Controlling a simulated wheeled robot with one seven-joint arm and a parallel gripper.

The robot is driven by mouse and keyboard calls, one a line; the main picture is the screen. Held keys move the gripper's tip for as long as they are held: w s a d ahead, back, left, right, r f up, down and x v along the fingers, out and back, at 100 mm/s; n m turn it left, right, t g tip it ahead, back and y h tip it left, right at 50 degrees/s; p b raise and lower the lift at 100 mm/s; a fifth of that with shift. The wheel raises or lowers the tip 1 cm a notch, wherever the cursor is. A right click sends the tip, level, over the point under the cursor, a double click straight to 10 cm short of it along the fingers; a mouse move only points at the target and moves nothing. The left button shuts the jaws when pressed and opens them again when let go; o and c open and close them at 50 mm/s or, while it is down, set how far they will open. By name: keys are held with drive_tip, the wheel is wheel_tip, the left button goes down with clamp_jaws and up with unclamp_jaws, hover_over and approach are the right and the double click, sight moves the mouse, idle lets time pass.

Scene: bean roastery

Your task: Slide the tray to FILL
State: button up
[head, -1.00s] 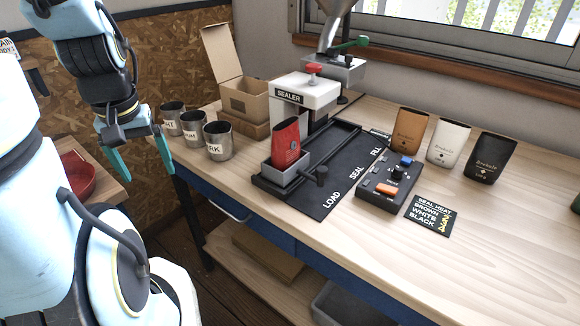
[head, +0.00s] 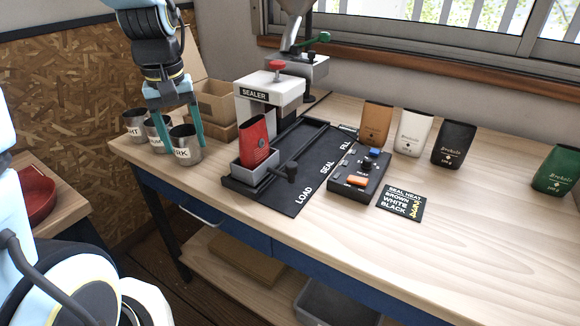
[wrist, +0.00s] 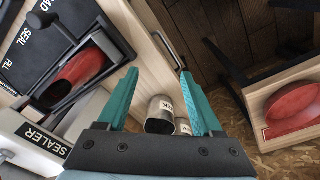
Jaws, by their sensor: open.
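The tray (head: 262,177) is a grey open box at the LOAD end of the black slide track (head: 285,198). A red pouch (head: 255,142) stands upright in it, and a dark knob (head: 291,171) sticks out at its right side. The FILL label (head: 346,144) is at the far end of the track, past SEAL. My gripper (head: 186,145), with teal fingers, is open and empty, left of the tray, over the metal cups. In the wrist view the tray (wrist: 78,93) and red pouch (wrist: 75,80) are left of my open fingers.
The sealer (head: 268,100) with a red knob stands behind the tray. Metal cups (head: 186,150) stand at the left bench edge. A control box (head: 357,177) sits right of the track. Brown, white, black and green pouches line the back right. The front right bench is clear.

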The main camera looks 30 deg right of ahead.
drive_tip(key=s+d+r+m+b, duration=0.15)
drive_tip(key=s+d, duration=0.25)
drive_tip(key=d, duration=1.1)
hover_over(291, 164)
drive_tip(key=shift+g, duration=0.3)
wheel_tip(291, 164, down, 10)
drive_tip(key=shift+r+p, duration=0.1)
drive_tip(key=shift+p, duration=0.5)
clamp_jaws()
